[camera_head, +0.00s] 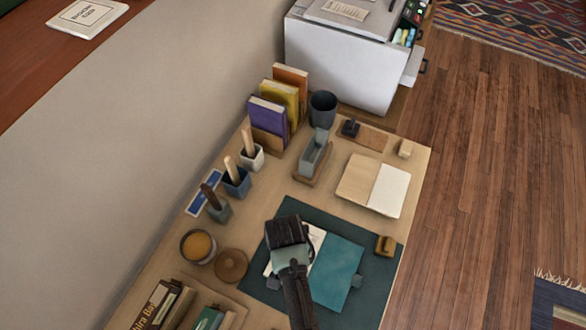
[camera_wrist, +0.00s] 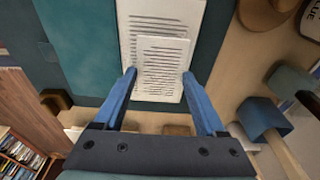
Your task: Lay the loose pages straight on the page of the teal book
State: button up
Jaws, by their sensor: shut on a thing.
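The teal book (camera_head: 335,272) lies open on a dark teal desk mat (camera_head: 290,208), its teal cover to the right and its white page (camera_head: 316,236) partly hidden under my gripper (camera_head: 290,232). In the wrist view the printed page (camera_wrist: 165,14) lies beside the teal cover (camera_wrist: 75,35). My gripper (camera_wrist: 159,74) has its blue fingers shut on the side edges of the loose pages (camera_wrist: 162,62), a smaller printed sheet or stack. They are over the lower part of the book's page, turned slightly against it. I cannot tell whether they touch it.
A wooden block (camera_head: 385,245) stands at the mat's right edge. An orange-filled bowl (camera_head: 198,246), a round brown lid (camera_head: 232,265) and several tool cups (camera_head: 236,182) stand to the left. An open notebook (camera_head: 390,190) lies behind the mat, with bare desk between.

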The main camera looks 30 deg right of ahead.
jog(key=shift+f+b, duration=0.95)
jog(key=shift+f, duration=0.5)
dwell(1.5)
jog(key=o, duration=1.2)
jog(key=shift+o, duration=0.2)
jog(key=shift+r, duration=0.15)
jog(key=shift+r+p, duration=3.45)
jog(key=shift+p, duration=0.25)
jog(key=shift+f, duration=0.1)
